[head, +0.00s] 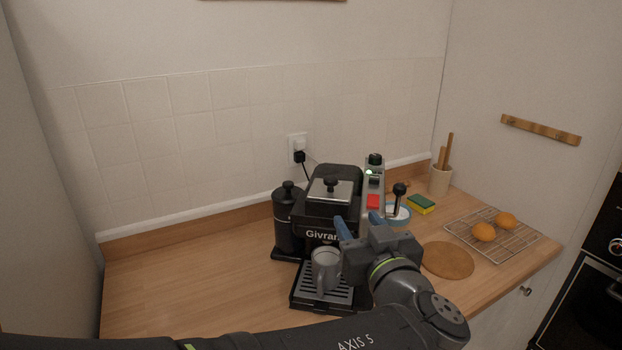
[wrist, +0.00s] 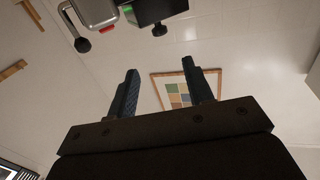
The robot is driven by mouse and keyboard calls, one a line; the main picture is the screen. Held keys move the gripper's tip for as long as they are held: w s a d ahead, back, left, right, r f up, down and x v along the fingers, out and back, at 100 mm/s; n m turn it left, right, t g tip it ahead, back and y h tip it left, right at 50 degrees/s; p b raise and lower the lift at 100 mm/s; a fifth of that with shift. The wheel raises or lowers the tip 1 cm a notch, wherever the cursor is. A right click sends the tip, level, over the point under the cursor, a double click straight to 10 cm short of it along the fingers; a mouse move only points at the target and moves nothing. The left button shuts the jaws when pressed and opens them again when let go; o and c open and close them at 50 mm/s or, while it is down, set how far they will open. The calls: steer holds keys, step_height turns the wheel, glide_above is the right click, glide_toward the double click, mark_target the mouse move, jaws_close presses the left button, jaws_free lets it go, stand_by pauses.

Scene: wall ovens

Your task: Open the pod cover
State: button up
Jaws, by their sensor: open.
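The black coffee machine (head: 327,215) stands on the counter with a silver plate and black knob (head: 331,186) on its top, which looks closed. I cannot tell for sure which part is the pod cover. My gripper (head: 358,222) is open and empty in front of the machine's right side, its blue fingers pointing up. In the wrist view my fingers (wrist: 162,88) are apart with nothing between them. A silver part (wrist: 84,12) with a black knob (wrist: 82,45) shows at that view's top edge, beyond the fingertips. My arm hides the machine's lower right.
A grey mug (head: 325,268) stands on the drip tray (head: 303,297). A black grinder-like canister (head: 287,225) is left of the machine. A grey device with a red patch (head: 374,200) and a black-knobbed tool (head: 399,190) are to its right. The counter's left side is clear.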

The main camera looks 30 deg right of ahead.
mark_target(333, 183)
steer(key=x, duration=1.7)
steer(key=shift+c, duration=0.5)
jaws_close()
steer(key=shift+d, duration=0.1)
